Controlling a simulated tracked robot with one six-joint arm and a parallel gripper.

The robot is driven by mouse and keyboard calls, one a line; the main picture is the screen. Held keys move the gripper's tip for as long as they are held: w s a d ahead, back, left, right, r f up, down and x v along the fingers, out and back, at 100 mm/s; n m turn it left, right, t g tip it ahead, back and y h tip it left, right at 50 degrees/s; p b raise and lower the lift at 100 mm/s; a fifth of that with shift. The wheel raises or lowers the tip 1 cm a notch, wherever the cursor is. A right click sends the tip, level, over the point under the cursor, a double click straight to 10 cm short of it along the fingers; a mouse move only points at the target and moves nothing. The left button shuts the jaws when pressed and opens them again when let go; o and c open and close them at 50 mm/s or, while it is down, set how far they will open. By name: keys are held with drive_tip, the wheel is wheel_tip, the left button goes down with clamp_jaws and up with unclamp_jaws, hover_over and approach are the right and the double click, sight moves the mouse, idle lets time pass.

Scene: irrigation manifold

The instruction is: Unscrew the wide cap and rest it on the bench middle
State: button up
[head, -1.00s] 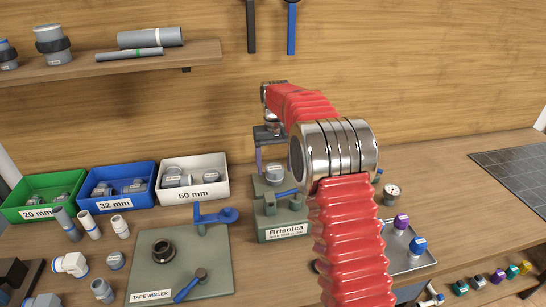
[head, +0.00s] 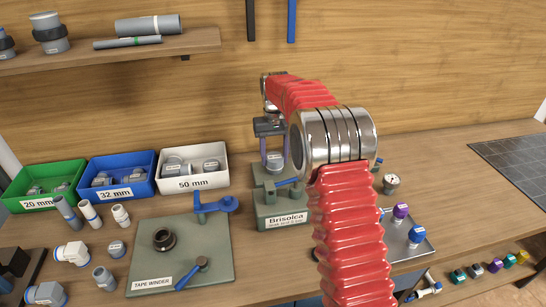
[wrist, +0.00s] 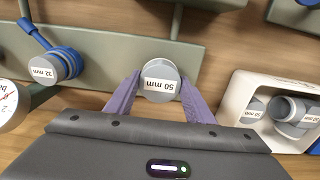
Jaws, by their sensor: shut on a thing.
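The wide cap (head: 274,160) is a grey round cap at the back of the green Brisolca stand (head: 284,212). In the wrist view the wide cap (wrist: 148,70) shows its "50 mm" label. My gripper (wrist: 157,92) has its purple fingers on either side of the cap, shut on it. In the head view my gripper (head: 273,148) points down at the stand from above. I cannot tell whether the cap is still on its thread or just clear of it.
A 32 mm cap (wrist: 62,66) with a blue lever is nearby. The white 50 mm bin (head: 192,184) stands left of the stand. Bare bench lies farther right.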

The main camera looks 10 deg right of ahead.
drive_tip(key=o, duration=0.4)
drive_tip(key=c, duration=0.6)
drive_tip(key=shift+n, duration=0.3)
drive_tip(key=n, duration=0.4)
drive_tip(key=n, duration=0.2)
drive_tip(key=shift+n, duration=1.3)
